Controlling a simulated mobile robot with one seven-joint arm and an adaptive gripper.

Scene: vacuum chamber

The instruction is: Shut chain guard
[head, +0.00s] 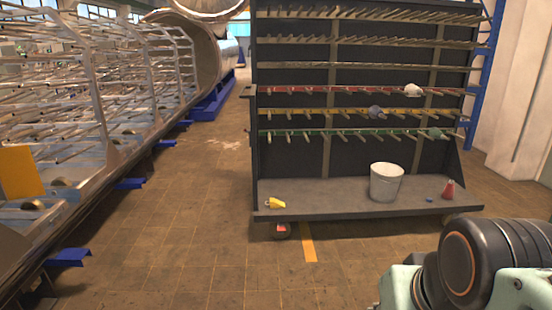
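I cannot identify a chain guard for certain in the head view. A flat yellow panel (21,172) stands at the left edge, on the near side of the long metal rack frame; whether it is the guard, and whether it is open or shut, I cannot tell. My gripper is not in view. Only part of my own arm shows in the bottom right corner, well away from the yellow panel.
A dark wheeled peg rack (300,192) stands ahead, with a metal bucket (386,182) and a yellow item (275,203) on its shelf. Blue supports (68,257) stick out from the long rack frame (100,170). The tiled floor (190,215) between is clear.

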